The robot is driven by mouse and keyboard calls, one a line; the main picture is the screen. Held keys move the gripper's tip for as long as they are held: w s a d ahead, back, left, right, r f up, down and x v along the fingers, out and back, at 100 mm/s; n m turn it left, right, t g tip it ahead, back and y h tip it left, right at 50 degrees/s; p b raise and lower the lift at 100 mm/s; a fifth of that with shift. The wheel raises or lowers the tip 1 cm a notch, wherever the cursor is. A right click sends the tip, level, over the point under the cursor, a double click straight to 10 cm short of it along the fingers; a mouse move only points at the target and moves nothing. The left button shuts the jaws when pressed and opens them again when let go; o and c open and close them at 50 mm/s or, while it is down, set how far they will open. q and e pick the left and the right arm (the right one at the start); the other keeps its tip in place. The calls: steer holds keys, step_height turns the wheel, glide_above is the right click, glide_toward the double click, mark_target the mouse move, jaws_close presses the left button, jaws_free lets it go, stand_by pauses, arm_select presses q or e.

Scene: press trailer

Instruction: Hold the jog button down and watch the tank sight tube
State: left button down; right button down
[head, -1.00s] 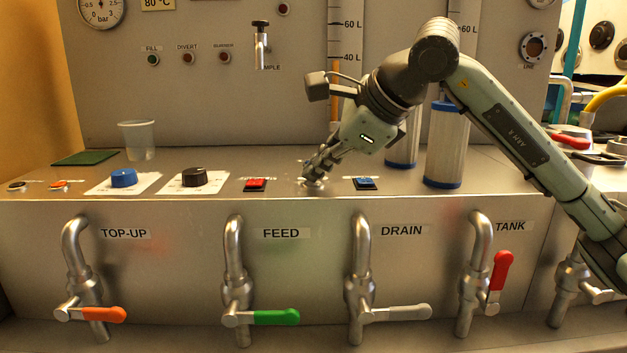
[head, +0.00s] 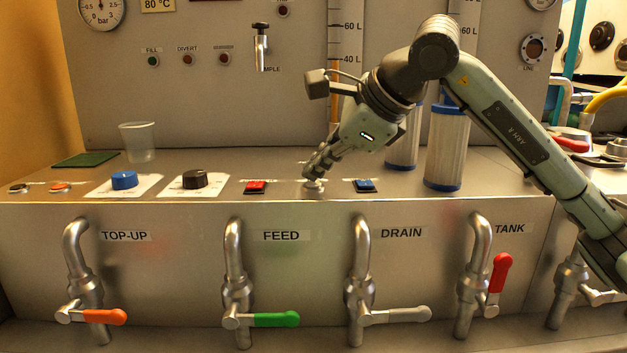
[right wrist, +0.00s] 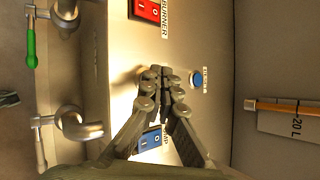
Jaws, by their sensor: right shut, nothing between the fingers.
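My right gripper (head: 313,178) is shut and empty, its fingertips pointing down at the panel top. A small round metal button (head: 314,187) lies right under the fingertips, between the red switch and the blue switch. They appear to touch it, but whether it is pressed in cannot be told. In the right wrist view the closed fingertips (right wrist: 161,72) hide it. A sight tube (head: 335,42) with 60 L and 40 L marks stands behind the gripper, amber in its lower part. Its lower end is partly hidden by my arm. A tube (right wrist: 282,107) with amber liquid shows by a 20 L mark.
The red switch (head: 256,187) and blue switch (head: 365,185) flank the fingers closely. A small blue button (right wrist: 197,80) is just beyond them. Blue-capped filter cartridges (head: 447,150) stand behind my right arm. Valves with coloured handles, such as the green one (head: 276,320), line the front.

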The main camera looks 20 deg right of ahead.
mark_target(317, 184)
steer(key=shift+r, duration=0.5)
steer(key=shift+r, duration=0.1)
step_height(317, 184, up, 5)
steer(key=p, duration=0.4)
stand_by(1.0)
